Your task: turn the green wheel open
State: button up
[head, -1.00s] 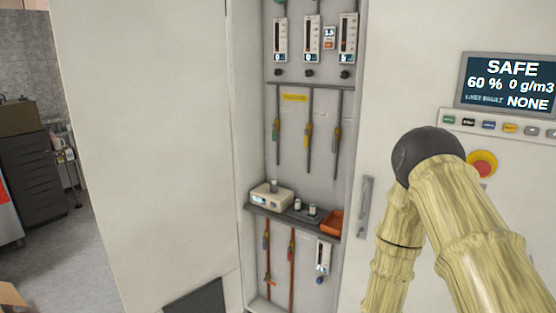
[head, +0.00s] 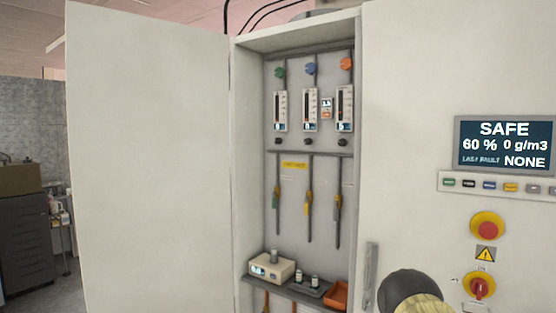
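The green wheel (head: 280,72) is a small round knob at the top left inside the open cabinet (head: 240,180), above the left flow meter (head: 280,111). A blue wheel (head: 310,69) and an orange wheel (head: 345,63) sit in the same row to its right. My gripper is not in view. Only a dark, rounded joint and a pale piece of my arm show at the bottom right, well below and right of the green wheel. Nothing hides the green wheel.
The cabinet door (head: 150,160) stands open on the left. A shelf below holds a white box (head: 271,269) and an orange tray (head: 336,294). On the right are a display (head: 505,143) reading SAFE, a button row, a red emergency button (head: 487,230) and a red switch (head: 478,288).

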aim_at(279, 72)
jog(key=u, duration=0.05)
jog(key=k, duration=0.6)
jog(key=z, duration=0.5)
jog(key=i, duration=1.4)
jog(key=u, duration=0.65)
